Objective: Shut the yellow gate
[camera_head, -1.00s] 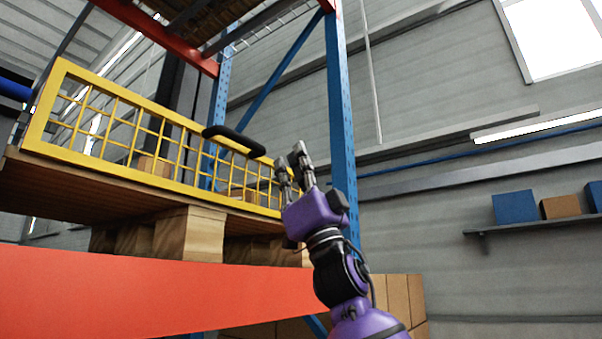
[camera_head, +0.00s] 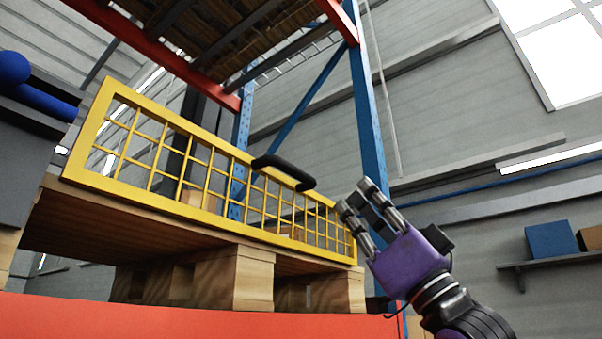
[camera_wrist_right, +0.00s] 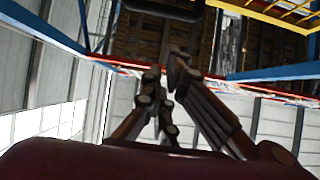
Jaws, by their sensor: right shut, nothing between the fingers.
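The yellow gate (camera_head: 153,199) is a framed mesh panel standing along the front edge of a wooden pallet in the head view. Its black handle (camera_head: 283,171) is on the top rail, right of the middle. My right gripper (camera_head: 358,198), on a purple wrist, is shut and empty, just right of the gate's right end; I cannot tell whether they touch. In the right wrist view the fingers (camera_wrist_right: 168,82) point up towards the rack, and part of a yellow mesh (camera_wrist_right: 278,14) shows at the top right. My left gripper is not in view.
The pallet (camera_head: 235,277) rests above an orange-red beam (camera_head: 150,318). A blue rack post (camera_head: 368,120) stands behind my right gripper. Boxes sit on a wall shelf (camera_head: 555,259) at the right. The space between post and shelf is open.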

